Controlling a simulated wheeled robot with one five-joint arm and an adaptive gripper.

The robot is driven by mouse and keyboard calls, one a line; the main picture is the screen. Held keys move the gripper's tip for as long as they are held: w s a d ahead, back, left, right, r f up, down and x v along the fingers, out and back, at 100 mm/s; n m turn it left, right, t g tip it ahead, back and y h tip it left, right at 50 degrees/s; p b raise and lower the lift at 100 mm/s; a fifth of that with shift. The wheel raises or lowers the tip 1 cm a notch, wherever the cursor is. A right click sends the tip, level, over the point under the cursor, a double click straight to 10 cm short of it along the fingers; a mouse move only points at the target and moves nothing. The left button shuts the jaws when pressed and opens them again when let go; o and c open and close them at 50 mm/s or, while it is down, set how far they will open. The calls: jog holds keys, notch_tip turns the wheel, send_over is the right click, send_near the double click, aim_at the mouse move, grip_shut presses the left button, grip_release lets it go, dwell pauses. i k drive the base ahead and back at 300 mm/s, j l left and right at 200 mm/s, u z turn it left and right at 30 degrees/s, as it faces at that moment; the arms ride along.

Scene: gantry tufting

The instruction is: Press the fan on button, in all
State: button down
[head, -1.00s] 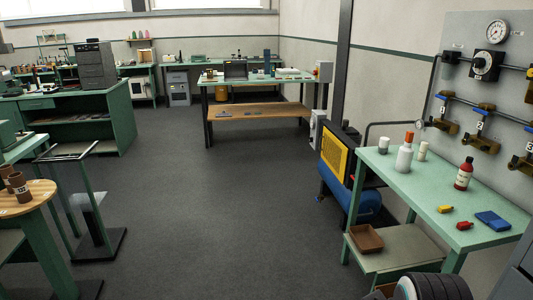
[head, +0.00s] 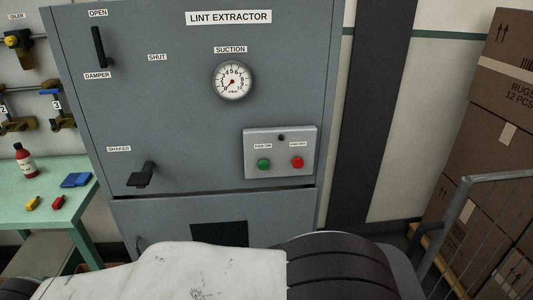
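The green fan on button (head: 264,164) sits on a light grey control box (head: 281,175) on the front of the grey lint extractor cabinet (head: 170,100). A red button (head: 298,162) is to its right, with a small label above each. A small dark round lamp or knob (head: 281,138) sits above them and looks unlit. My arm's white and black parts fill the bottom of the head view. My gripper's fingers do not show, and nothing touches the buttons.
The cabinet carries a suction gauge (head: 232,82), a damper handle (head: 98,47) and a shaker lever (head: 141,175). A green table (head: 60,211) with a red bottle (head: 24,160) stands left. Stacked boxes (head: 498,130) and a metal rail cart (head: 462,205) stand right.

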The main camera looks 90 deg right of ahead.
aim_at(264, 164)
jog(key=j+z, duration=0.1)
jog(key=z, duration=3.1)
